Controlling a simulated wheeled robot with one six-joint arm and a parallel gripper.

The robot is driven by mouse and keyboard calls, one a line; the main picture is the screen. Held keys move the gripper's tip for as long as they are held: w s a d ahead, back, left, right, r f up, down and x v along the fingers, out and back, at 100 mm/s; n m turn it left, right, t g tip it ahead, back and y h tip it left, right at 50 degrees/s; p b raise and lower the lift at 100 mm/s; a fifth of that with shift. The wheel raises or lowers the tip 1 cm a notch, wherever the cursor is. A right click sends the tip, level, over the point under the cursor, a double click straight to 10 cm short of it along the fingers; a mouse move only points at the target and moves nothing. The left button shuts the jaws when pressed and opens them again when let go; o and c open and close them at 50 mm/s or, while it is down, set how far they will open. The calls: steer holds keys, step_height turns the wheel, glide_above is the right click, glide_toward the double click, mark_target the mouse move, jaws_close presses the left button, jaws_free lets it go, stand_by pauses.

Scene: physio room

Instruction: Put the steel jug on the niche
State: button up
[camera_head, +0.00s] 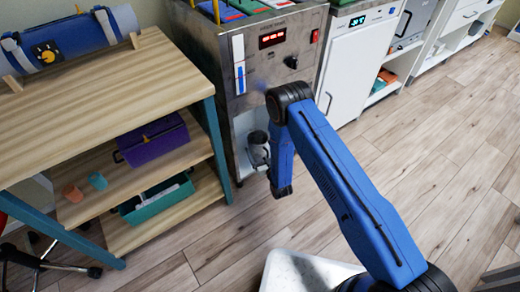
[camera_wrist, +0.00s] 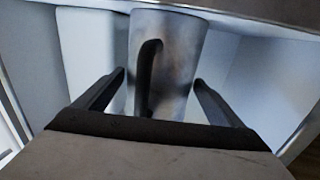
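The steel jug (camera_wrist: 178,62) is upright in the wrist view, its dark curved handle (camera_wrist: 146,75) facing me. White walls (camera_wrist: 92,50) surround it. My gripper (camera_wrist: 160,80) is open. Its fingers are spread on either side of the jug, the right tip close to or overlapping the jug's side, the left tip just beside it. Contact is unclear. The jug's base is hidden behind my gripper, so I cannot tell what it rests on.
A wooden shelf unit (camera_head: 95,97) stands close on the left, with a purple case (camera_head: 155,142) and a green bin (camera_head: 158,203). A white cabinet (camera_head: 358,75) stands right of the steel machine (camera_head: 262,75). The wooden floor (camera_head: 440,150) at the right is clear.

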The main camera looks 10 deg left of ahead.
steer(key=shift+o, duration=0.2)
steer(key=shift+r, duration=0.1)
steer(key=shift+s, duration=0.1)
steer(key=v, duration=1.2)
steer(key=shift+r, duration=0.1)
